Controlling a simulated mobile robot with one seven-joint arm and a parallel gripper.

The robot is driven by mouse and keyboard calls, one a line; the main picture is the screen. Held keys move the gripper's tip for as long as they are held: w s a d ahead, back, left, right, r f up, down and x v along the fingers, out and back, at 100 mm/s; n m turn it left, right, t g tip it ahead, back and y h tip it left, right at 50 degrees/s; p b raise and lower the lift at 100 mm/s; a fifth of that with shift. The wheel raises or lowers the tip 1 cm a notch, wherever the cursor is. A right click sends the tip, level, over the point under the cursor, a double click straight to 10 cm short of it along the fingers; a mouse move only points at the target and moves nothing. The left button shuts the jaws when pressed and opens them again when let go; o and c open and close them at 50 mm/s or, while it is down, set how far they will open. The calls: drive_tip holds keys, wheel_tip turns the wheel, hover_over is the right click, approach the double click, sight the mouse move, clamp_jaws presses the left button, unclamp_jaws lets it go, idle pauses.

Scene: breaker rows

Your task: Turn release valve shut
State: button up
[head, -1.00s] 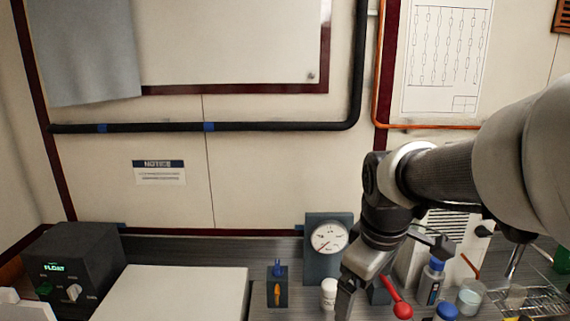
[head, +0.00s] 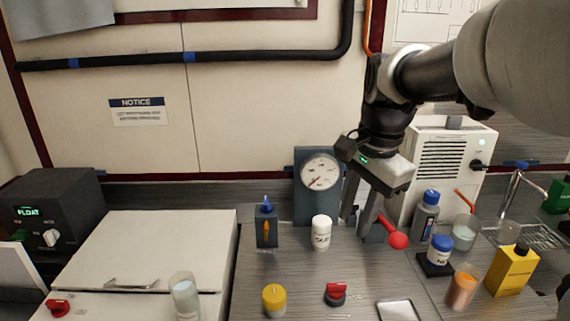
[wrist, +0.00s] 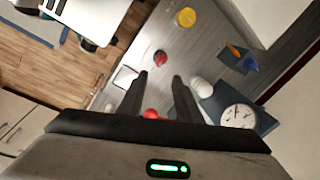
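No label I can read names the release valve. A red-handled lever (head: 392,232) sits on a dark block right of the dial gauge (head: 320,171); the gauge also shows in the wrist view (wrist: 238,116). A red knob (head: 336,292) stands on the front of the bench. It also shows in the wrist view (wrist: 160,58). My gripper (head: 359,222) points down beside the lever, right of the gauge, with its fingers apart and nothing seen between them. In the wrist view, part of the red lever (wrist: 152,114) shows by the left finger of my gripper (wrist: 160,80), partly hidden.
A white jar (head: 321,232) stands close left of my gripper. A grey bottle (head: 425,212), a blue-capped jar (head: 441,248) and a yellow container (head: 512,270) stand to the right. A small blue-and-orange fixture (head: 266,228) is left of the gauge. A yellow knob (head: 274,300) is at the front.

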sight(337, 284)
drive_tip(key=w+f+m+g+b, duration=0.2)
drive_tip(key=w+f+m+b, duration=0.2)
drive_tip(key=w+f+m, duration=0.4)
drive_tip(key=f+b, duration=0.1)
drive_tip(key=f, duration=0.5)
drive_tip(key=f+n+b, duration=0.1)
drive_tip(key=f, duration=0.5)
drive_tip(key=s+f+n+b, duration=0.1)
drive_tip(key=f, duration=0.5)
drive_tip(key=shift+d+h, duration=0.2)
drive_tip(key=shift+h, duration=0.2)
drive_tip(key=shift+c, duration=0.4)
clamp_jaws()
